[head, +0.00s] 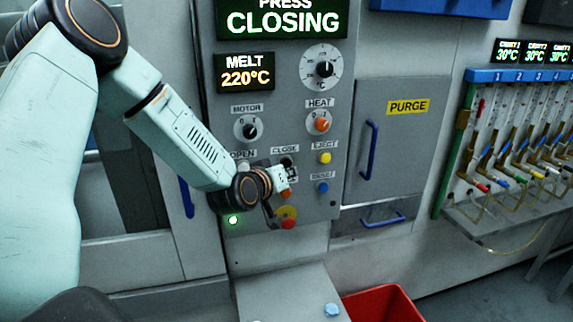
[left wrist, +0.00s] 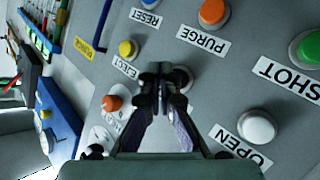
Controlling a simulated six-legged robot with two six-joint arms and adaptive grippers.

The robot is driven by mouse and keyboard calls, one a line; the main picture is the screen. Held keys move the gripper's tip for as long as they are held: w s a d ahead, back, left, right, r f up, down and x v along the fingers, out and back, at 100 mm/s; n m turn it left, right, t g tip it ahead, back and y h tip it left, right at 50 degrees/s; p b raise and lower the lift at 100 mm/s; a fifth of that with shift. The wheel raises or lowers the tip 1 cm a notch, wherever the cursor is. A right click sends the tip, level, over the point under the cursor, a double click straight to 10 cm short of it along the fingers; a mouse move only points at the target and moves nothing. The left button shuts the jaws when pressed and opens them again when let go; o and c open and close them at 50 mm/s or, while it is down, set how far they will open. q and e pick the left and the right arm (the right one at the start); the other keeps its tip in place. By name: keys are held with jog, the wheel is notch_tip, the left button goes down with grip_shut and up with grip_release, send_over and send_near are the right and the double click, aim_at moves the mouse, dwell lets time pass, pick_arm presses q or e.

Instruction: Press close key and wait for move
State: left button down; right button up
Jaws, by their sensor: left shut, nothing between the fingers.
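The control panel (head: 284,222) fills the middle of the head view. Its display (head: 283,20) reads PRESS CLOSING. The dark close key (head: 286,162) sits below its CLOSE label and is partly covered by my left gripper (head: 290,173). In the left wrist view my left gripper (left wrist: 160,76) is shut and empty, with its fingertips over the close key (left wrist: 183,76); only part of the key's rim shows. I cannot tell whether the tips touch it. The white open key (left wrist: 257,127) is beside them. My right gripper is not in view.
Around the close key are the yellow eject key (head: 324,157), blue reset key (head: 322,187), orange purge key (left wrist: 213,11) and green shot key (left wrist: 309,47). A red emergency button (head: 288,223) sits lower. A red bin (head: 383,303) stands below right.

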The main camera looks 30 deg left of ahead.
pick_arm(q)
jog(key=s+d, duration=0.2)
jog(key=d, duration=0.1)
jog(key=shift+s+d, duration=0.1)
jog(key=shift+s, duration=0.3)
dwell(0.6)
jog(key=s+d+f+m+g+h+b, duration=0.1)
jog(key=s+d+f+g+b, duration=0.15)
jog(key=s+f, duration=0.4)
jog(key=s+d+f+m+g+b, duration=0.1)
jog(key=s+d+f+g+b, duration=0.15)
jog(key=f, duration=0.65)
jog(key=s+d+f+m+g+h+b, duration=0.1)
jog(key=s+d+f+g+b, duration=0.1)
jog(key=s+d+f, duration=0.45)
jog(key=s+f+m+g+b, duration=0.3)
jog(key=s+f+g+b, duration=0.4)
jog(key=s+f, duration=1.6)
notch_tip(320, 180, down, 2)
jog(key=b, duration=0.5)
jog(key=shift+d+f+g, duration=0.25)
jog(key=shift+d+g, duration=0.05)
jog(key=shift+d, duration=0.05)
jog(key=shift+w, duration=0.15)
